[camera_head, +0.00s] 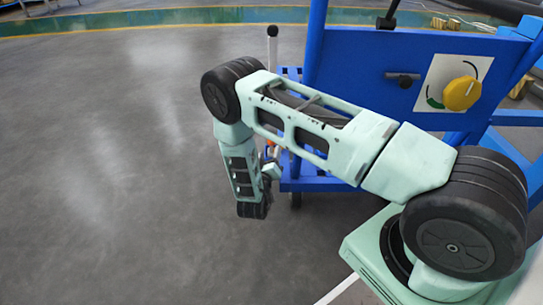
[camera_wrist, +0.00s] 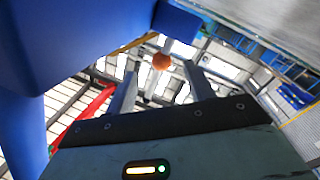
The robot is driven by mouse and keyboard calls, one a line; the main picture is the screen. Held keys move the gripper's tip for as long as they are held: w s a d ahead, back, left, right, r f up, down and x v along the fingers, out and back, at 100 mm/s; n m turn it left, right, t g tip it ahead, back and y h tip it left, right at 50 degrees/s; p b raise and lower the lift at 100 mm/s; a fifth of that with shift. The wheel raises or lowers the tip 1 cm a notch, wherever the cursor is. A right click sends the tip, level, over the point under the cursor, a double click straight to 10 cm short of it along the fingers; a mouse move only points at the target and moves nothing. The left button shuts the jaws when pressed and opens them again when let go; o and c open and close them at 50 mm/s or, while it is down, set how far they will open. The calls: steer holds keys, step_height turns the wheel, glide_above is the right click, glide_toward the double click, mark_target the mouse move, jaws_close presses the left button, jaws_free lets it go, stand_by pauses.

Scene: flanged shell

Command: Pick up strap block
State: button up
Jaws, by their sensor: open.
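I cannot make out a strap block for certain in either view. In the wrist view, my gripper (camera_wrist: 160,73) is open, with its two grey fingers apart and pointing up the picture. A small orange round thing (camera_wrist: 161,61) shows between the fingertips; it looks beyond them, and I cannot tell whether it is the strap block. No object is held. In the head view, my arm bends down beside the blue cart, and its fingers are not clearly visible there.
A blue cart (camera_head: 385,62) with a yellow knob (camera_head: 461,93) on a white plate stands at the right. A large blue surface (camera_wrist: 80,35) is close at the wrist view's upper left. Grey floor (camera_head: 110,170) lies open at the left.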

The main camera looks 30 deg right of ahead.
mark_target(271, 146)
steer(key=shift+b+x, duration=0.3)
steer(key=shift+x, duration=0.8)
steer(key=b+x, duration=0.3)
steer(key=x, duration=0.1)
steer(key=shift+w+f+b, duration=0.1)
steer(key=shift+w+b, duration=0.15)
steer(key=shift+b, duration=0.05)
steer(key=shift+w+d, duration=0.25)
steer(key=shift+d, duration=0.05)
steer(key=shift+r, duration=0.2)
steer(key=c, duration=1.1)
